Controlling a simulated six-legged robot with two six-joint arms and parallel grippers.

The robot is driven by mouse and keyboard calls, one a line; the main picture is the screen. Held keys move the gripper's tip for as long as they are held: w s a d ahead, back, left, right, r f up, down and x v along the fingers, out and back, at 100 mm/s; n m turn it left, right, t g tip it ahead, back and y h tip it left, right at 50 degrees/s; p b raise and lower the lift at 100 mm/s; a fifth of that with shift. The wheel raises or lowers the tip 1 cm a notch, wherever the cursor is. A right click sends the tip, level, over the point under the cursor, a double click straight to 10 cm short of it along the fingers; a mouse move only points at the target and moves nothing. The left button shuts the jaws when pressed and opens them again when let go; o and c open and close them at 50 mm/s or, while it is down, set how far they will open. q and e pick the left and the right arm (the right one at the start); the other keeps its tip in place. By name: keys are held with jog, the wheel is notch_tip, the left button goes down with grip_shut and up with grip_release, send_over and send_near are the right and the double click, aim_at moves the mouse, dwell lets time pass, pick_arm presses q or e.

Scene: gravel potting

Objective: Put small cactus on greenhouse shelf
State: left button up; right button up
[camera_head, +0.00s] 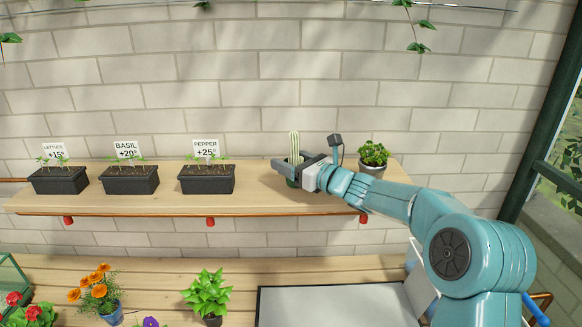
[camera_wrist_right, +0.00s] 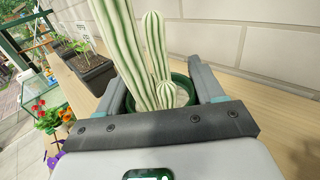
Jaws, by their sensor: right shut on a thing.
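The small cactus (camera_head: 294,144) is tall, pale-striped and upright in a dark green pot (camera_head: 292,183) at the wooden greenhouse shelf (camera_head: 255,197). In the right wrist view the cactus (camera_wrist_right: 156,50) shows several ribbed stems in a green pot (camera_wrist_right: 181,88) with pale gravel. My right gripper (camera_head: 285,170) is shut on the pot, with one finger on each side of it. The pot is over the shelf top, right of the pepper planter; whether its base touches the wood is hard to tell. My left gripper is not in view.
Black planters labelled lettuce (camera_head: 59,181), basil (camera_head: 129,180) and pepper (camera_head: 206,180) stand on the shelf's left part. A leafy plant in a grey pot (camera_head: 373,157) stands right of my gripper. A lower bench holds flowers (camera_head: 99,291) and a grey-topped tray (camera_head: 335,305).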

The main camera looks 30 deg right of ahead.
jog(key=shift+f, duration=0.35)
jog(key=shift+s+d, duration=0.2)
jog(key=shift+d, duration=0.05)
jog(key=shift+w+a+f, duration=0.1)
jog(key=shift+a+f, duration=0.05)
jog(key=o, duration=1.2)
